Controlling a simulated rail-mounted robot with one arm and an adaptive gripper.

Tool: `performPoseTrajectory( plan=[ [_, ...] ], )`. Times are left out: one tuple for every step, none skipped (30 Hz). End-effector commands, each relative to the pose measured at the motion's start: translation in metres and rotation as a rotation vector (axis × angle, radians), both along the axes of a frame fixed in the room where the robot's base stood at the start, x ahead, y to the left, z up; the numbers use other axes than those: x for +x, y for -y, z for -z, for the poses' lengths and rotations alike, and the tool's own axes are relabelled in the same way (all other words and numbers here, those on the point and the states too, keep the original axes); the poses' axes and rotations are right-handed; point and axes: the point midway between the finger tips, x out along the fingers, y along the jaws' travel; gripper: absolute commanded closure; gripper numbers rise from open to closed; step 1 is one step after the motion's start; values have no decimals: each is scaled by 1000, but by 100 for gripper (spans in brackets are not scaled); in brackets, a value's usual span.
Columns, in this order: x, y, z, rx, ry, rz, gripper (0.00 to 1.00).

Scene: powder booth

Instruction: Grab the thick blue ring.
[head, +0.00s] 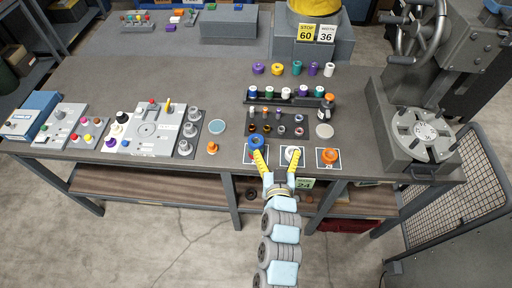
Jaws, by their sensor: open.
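A thick blue ring (256,142) sits at the front of the table, at the upper part of the left one of three square cards. My gripper (276,157) reaches in from the front edge, with its two yellow fingers spread wide. The left fingertip is at the near side of the blue ring and overlaps its lower edge in the picture; I cannot tell if they touch. The right fingertip is by a white piece (292,152) on the middle card. Nothing shows between the fingers.
An orange ring (330,155) sits on the right card. Behind are small rings and a rack of coloured spools (285,94). A grey press (425,135) stands at the right. A fixture plate (150,130) with grey knobs stands at the left. Bare table (200,85) lies behind.

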Motion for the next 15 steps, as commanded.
performPoseTrajectory(
  plan=[
    [-1,-3,14,-3,-40,-23,6],
    [-2,-6,20,-6,-66,-40,6],
    [-4,-10,25,-10,-96,-60,6],
    [-6,-13,30,-13,-121,-76,6],
    [-7,-15,34,-17,-140,-89,6],
    [-10,-18,40,-21,-169,-109,6],
    [-11,-20,43,-24,-185,-120,6],
    [-13,-22,47,-26,-203,-133,6],
    [-15,-25,50,-30,-222,-146,6],
    [-17,-26,52,-33,-231,-153,6],
    [-18,-27,54,-35,-242,-161,6],
    [-19,-29,56,-37,-255,-169,6],
    [-20,-30,57,-38,-261,-174,6],
    [-20,-30,58,-40,-265,-177,6],
    [-19,-31,59,-41,-269,-180,6]
  ],
)
